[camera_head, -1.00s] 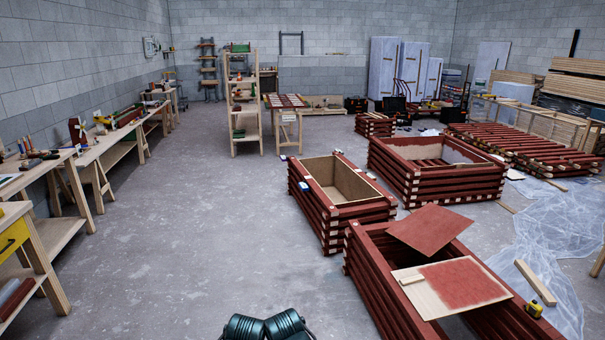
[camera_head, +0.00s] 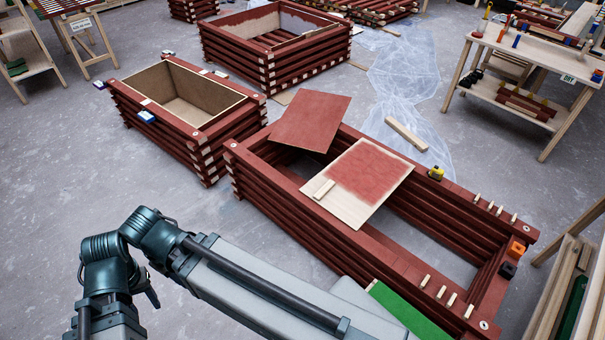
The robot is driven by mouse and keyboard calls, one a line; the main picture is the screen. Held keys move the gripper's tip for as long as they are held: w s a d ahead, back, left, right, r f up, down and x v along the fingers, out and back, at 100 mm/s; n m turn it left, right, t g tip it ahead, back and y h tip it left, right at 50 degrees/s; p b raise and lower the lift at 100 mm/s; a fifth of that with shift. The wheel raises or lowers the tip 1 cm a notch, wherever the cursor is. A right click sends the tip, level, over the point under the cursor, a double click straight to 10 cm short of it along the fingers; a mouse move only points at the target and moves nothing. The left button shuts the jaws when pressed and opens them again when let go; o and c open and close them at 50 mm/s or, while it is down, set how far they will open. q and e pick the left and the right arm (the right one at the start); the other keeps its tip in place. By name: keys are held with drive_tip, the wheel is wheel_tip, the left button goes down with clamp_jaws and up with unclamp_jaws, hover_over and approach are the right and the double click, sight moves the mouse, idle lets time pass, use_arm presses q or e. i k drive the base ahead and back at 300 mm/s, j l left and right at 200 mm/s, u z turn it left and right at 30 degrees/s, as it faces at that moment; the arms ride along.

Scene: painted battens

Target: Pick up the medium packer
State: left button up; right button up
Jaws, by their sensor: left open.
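I cannot tell which object is the medium packer. An orange block (camera_head: 516,250) and a black block (camera_head: 507,270) sit close together at the right end of the long red crate (camera_head: 255,178). Small pale wooden pieces stand in two rows on its rims, one near the front (camera_head: 440,292) and one at the back (camera_head: 490,205). My left arm (camera_head: 260,285) comes in from the left, bends at the elbow and crosses in front of the crate to the bottom edge. Its jaws do not show. My right gripper is not visible.
A red panel (camera_head: 310,120) and a half-painted board (camera_head: 358,182) lie across the crate. A yellow tape measure (camera_head: 436,173) sits on its back rim. A green panel (camera_head: 408,312) lies near the front rim. A workbench (camera_head: 520,55) stands at upper right.

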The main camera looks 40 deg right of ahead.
sight(330, 184)
drive_tip(key=i, duration=1.25)
drive_tip(key=i+j+z, duration=0.1)
drive_tip(key=i, duration=1.15)
drive_tip(key=z, duration=4)
